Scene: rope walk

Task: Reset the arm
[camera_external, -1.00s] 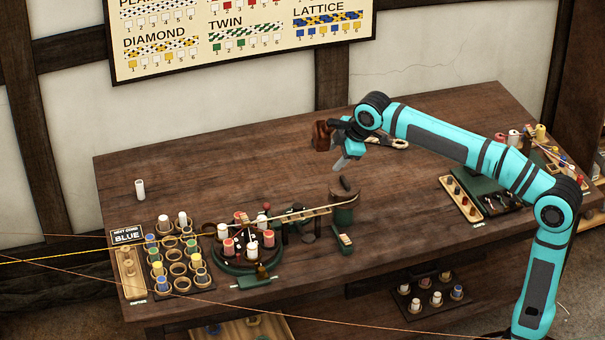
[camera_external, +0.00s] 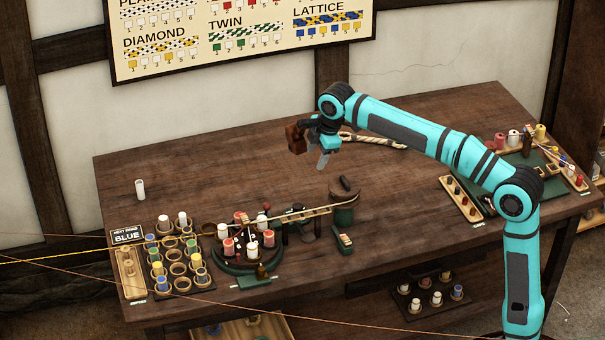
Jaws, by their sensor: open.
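My gripper (camera_external: 322,164) hangs above the middle of the wooden table (camera_external: 200,170), pointing down, with nothing seen between its fingers. It is above and a little left of the round dark post (camera_external: 343,192) of the braiding stand. The gripper is small here and its far finger is hard to make out. My turquoise arm reaches in from the right side, with its elbow raised over the table.
A braiding stand (camera_external: 247,268) with several bobbins sits front centre. A bobbin rack (camera_external: 183,290) is left of it. A lone white bobbin (camera_external: 140,189) stands at the back left. A rope coil (camera_external: 385,143) lies behind my arm. A green mat (camera_external: 490,185) is at right.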

